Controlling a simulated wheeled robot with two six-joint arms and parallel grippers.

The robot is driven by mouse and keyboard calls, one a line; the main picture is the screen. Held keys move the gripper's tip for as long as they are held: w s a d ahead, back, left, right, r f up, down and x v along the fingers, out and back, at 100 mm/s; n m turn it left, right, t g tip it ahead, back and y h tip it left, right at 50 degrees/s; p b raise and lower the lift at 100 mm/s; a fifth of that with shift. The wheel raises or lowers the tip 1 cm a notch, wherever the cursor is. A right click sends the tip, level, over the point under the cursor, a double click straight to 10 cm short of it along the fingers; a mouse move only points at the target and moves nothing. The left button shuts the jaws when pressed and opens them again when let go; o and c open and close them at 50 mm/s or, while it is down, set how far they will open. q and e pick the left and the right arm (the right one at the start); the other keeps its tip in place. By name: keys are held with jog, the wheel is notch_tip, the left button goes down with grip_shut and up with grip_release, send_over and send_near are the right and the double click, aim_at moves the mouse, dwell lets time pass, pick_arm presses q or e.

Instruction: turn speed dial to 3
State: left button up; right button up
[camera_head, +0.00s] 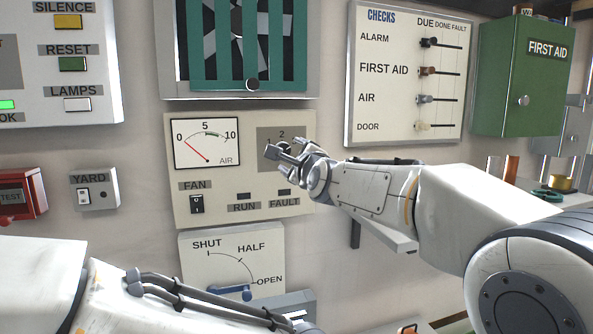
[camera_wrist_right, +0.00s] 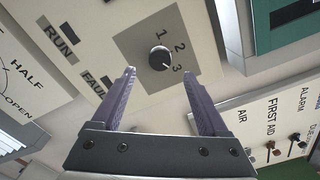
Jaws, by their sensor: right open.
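The speed dial is a small black knob (camera_wrist_right: 158,57) on a grey plate (camera_wrist_right: 128,43) marked 1, 2 and 3. In the right wrist view its white mark points to the lower right, towards the 3. In the head view my right gripper (camera_head: 284,152) is in front of the dial and mostly hides it. In the right wrist view the right gripper (camera_wrist_right: 158,73) is open, with the dial between and beyond its fingertips, apparently untouched.
Above is a green fan grille (camera_head: 253,84). A checks board (camera_head: 390,107) and first aid box (camera_head: 520,100) are at the right. Below is a blue valve lever (camera_head: 230,291).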

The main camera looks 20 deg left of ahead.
jog(key=b+v, duration=0.1)
jog(key=v, duration=0.3)
